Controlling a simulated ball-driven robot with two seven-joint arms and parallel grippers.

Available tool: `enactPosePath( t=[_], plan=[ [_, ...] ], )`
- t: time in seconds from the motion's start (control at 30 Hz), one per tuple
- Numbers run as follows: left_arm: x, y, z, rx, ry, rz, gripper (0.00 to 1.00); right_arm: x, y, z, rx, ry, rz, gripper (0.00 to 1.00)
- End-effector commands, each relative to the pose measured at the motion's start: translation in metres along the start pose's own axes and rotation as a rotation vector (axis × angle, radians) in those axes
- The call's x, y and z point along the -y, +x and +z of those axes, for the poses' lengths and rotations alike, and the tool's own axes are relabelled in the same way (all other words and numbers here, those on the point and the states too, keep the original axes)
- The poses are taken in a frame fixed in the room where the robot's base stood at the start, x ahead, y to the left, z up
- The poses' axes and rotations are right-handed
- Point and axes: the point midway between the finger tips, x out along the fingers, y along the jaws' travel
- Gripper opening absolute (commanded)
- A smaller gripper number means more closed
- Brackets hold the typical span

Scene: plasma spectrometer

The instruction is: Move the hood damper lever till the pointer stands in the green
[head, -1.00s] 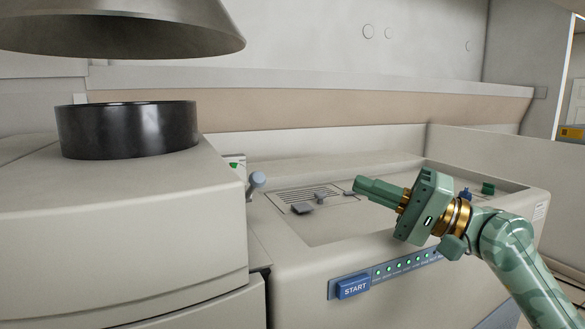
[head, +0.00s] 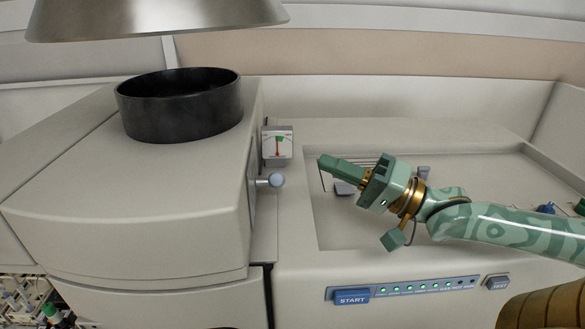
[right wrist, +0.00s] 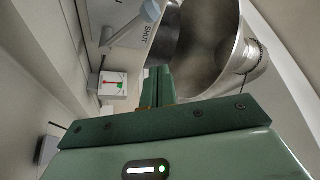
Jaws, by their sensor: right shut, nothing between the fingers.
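The hood damper lever (head: 271,181) is a short grey arm with a pale blue-grey round knob, on the right side of the left cabinet. It also shows in the right wrist view (right wrist: 125,31), near a SHUT label. The white gauge (head: 277,143) above it has a red pointer and a green patch. It also shows in the right wrist view (right wrist: 113,85); the picture is too small to tell surely whether the pointer lies in the green. My right gripper (head: 325,163) is shut and empty, right of the knob and apart from it. My left gripper is not in view.
A black ring (head: 180,118) stands on the left cabinet under a metal hood (head: 158,14). A recessed top with small grey blocks lies under my right arm. A START button (head: 351,297) is on the front panel. Free space lies between knob and gripper.

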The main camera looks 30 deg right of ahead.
Motion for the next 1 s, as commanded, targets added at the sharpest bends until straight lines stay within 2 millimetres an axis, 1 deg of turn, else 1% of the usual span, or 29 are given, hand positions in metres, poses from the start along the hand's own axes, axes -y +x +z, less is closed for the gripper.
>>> enactPosePath(
  t=[0.1, 0.2, 0.4, 0.63, 0.77, 0.9, 1.0],
  plan=[
    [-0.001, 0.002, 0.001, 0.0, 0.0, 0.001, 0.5, 0.001, 0.017, -0.001, -0.004, -0.003, -0.008, 0.0],
    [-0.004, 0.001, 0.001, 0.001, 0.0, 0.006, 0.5, 0.002, 0.029, -0.002, -0.003, -0.004, -0.005, 0.0],
    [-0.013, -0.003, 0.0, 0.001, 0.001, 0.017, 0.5, 0.003, 0.046, -0.003, -0.006, -0.003, -0.005, 0.0],
    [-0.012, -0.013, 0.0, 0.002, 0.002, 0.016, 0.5, 0.003, 0.064, -0.005, -0.011, -0.005, -0.001, 0.0],
    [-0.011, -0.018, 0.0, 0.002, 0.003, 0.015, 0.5, 0.003, 0.075, -0.003, -0.004, -0.003, -0.003, 0.0],
    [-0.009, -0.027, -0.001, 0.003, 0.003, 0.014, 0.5, 0.002, 0.068, 0.017, -0.002, 0.004, 0.0, 0.0],
    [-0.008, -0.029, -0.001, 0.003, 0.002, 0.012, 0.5, 0.001, 0.065, 0.027, -0.002, 0.001, 0.001, 0.0]
  ],
)
